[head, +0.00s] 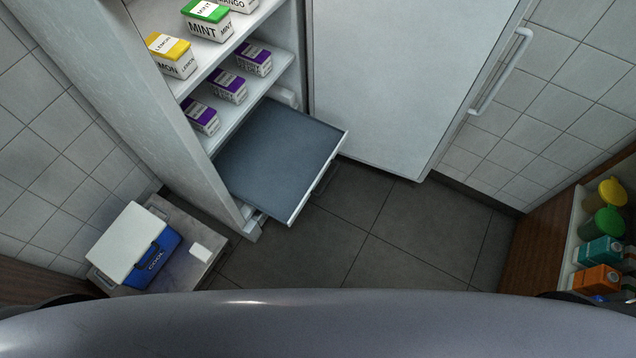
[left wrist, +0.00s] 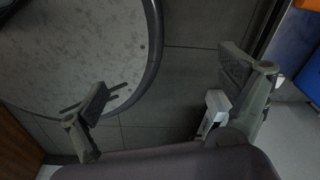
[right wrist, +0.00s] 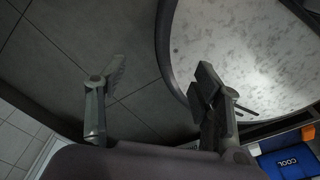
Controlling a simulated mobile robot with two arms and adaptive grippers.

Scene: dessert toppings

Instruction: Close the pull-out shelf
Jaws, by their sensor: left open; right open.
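The pull-out shelf (head: 275,155) is a flat grey-blue tray with a pale rim and a dark handle on its front. In the head view it stands pulled out of the bottom of the tall open cabinet (head: 190,120), over the floor. Its top is bare. Neither gripper shows in the head view, and neither touches the shelf in any view. My left gripper (left wrist: 165,95) is open and empty in the left wrist view. My right gripper (right wrist: 160,80) is open and empty in the right wrist view, above the dark floor.
Boxes, including mint (head: 208,22) and lemon (head: 171,57), stand on the shelves above. A cabinet door (head: 385,80) hangs open at right. A blue cooler (head: 135,245) stands at lower left. Bottles (head: 603,222) line a rack at far right. The tiled floor (head: 390,240) between is clear.

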